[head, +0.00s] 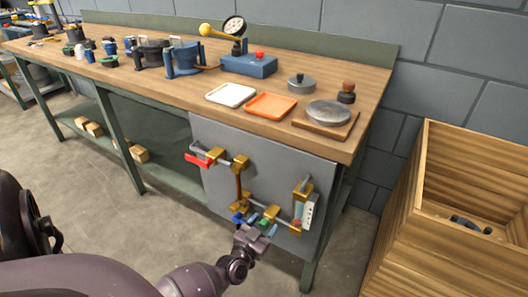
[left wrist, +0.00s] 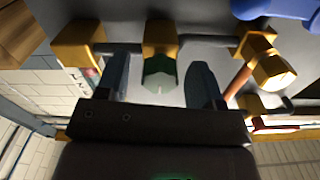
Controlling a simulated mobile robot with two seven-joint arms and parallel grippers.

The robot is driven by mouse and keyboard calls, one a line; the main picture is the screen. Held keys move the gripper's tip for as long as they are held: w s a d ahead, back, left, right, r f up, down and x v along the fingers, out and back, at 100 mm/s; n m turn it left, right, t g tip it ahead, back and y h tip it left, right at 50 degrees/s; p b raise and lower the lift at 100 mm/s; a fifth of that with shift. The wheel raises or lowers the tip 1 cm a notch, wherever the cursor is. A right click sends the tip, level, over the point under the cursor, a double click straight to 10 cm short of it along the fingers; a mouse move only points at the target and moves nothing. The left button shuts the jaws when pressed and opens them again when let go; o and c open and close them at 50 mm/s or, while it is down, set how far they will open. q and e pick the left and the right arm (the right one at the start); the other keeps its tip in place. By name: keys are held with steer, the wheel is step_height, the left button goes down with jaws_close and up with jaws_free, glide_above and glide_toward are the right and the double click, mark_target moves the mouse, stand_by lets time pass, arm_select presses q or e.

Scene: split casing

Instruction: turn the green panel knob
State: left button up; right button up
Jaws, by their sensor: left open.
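The green panel knob (head: 265,222) sits on a brass fitting low on the grey panel (head: 225,160) at the bench front. In the left wrist view the green knob (left wrist: 160,77) shows between the two fingers, with a visible gap on each side. My left gripper (head: 261,226) is open at the panel, its fingers reaching to either side of the knob; the same gripper (left wrist: 160,85) fills the lower middle of the wrist view. The head view partly hides the knob behind the fingers. My right gripper is not in view.
The workbench (head: 190,88) above carries trays and parts. A wooden crate (head: 440,200) stands at the right.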

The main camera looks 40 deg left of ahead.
arm_select(q)
steer(key=c, duration=0.9)
